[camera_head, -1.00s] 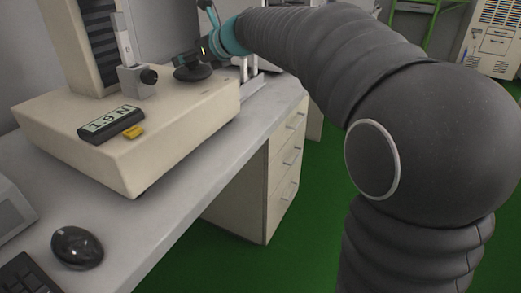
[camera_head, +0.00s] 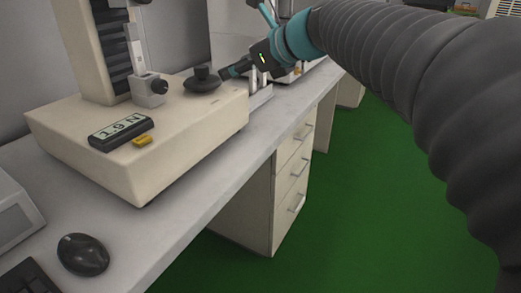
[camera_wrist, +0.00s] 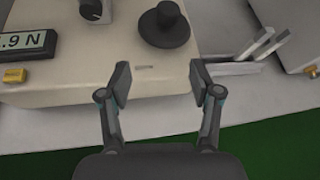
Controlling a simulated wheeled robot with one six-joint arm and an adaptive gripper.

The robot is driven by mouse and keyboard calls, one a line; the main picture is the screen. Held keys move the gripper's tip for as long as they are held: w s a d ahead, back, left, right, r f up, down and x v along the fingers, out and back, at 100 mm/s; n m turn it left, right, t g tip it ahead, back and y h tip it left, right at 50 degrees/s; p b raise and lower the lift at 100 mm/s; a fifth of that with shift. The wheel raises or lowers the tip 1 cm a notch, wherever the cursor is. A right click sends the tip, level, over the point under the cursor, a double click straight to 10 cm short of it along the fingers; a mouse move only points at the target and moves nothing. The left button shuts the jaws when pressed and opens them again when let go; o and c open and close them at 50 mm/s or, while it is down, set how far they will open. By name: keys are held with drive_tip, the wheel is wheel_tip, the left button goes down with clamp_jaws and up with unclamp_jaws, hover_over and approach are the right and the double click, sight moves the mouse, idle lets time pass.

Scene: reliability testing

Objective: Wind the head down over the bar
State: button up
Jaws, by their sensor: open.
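The cream test stand (camera_head: 190,130) rests on the bench. Its head seems to be the grey block with a black knob (camera_head: 149,90), low on the column; part of it shows in the wrist view (camera_wrist: 95,10). A black handwheel with an upright knob (camera_head: 202,80) lies on top of the base, and also shows in the wrist view (camera_wrist: 164,28). The display (camera_head: 121,130) reads 1.9 N. My gripper (camera_wrist: 161,82) is open and empty, its fingers apart just in front of the handwheel, not around it. I cannot make out a bar under the head.
A small yellow part (camera_head: 143,141) sits on the base beside the display. Light metal pieces (camera_wrist: 255,50) lie on the bench right of the stand. A black mouse (camera_head: 83,254) lies at the front left. Drawers (camera_head: 290,190) are below the bench; green floor is clear.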

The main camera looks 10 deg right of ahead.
drive_tip(key=s+d+f+n+g+h+b, duration=0.1)
drive_tip(key=s+d+f+n+h, duration=0.3)
drive_tip(key=s+f+n, duration=0.9)
drive_tip(key=shift+s+f+g, duration=0.25)
drive_tip(key=shift+f+g, duration=0.55)
